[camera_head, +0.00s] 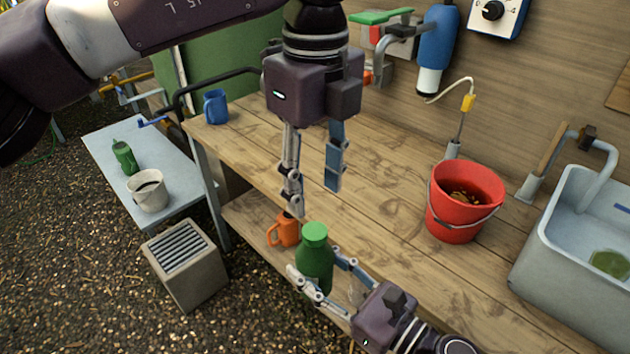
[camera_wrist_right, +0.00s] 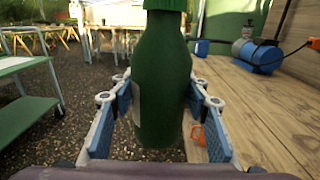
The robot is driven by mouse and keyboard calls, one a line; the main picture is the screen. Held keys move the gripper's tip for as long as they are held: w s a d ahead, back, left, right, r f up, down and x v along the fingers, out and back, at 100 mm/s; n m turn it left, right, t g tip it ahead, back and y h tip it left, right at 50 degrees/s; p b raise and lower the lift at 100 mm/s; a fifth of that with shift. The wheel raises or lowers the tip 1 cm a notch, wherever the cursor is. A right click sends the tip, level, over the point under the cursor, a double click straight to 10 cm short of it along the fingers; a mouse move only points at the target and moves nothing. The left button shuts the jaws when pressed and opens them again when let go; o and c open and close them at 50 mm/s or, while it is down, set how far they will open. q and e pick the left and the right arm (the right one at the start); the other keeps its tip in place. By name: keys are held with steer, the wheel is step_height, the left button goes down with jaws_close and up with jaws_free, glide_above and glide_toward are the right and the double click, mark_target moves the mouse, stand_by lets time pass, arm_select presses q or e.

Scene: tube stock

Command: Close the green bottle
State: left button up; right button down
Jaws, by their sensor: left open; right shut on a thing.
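The green bottle (camera_head: 314,268) is upright near the front edge of the workbench, with a lighter green cap (camera_head: 314,232) on its top. Whether the cap is tight cannot be told. My right gripper (camera_head: 318,272) is shut on the bottle's body. In the right wrist view the bottle (camera_wrist_right: 163,85) stands between both fingers, with the cap (camera_wrist_right: 165,4) cut off by the top edge. My left gripper (camera_head: 313,196) points down, open and empty, just above the cap and apart from it.
An orange mug (camera_head: 285,232) is close behind the bottle. A red bucket (camera_head: 458,215) and a grey sink (camera_head: 545,265) are to the right. A blue mug (camera_head: 216,107) is at the far left of the wooden workbench (camera_head: 385,185). The bench middle is clear.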

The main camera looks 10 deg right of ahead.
mark_target(315, 230)
arm_select(q)
steer(key=shift+f, duration=0.1)
stand_by(0.3)
steer(key=shift+f, duration=3.9)
steer(key=shift+c, duration=0.6)
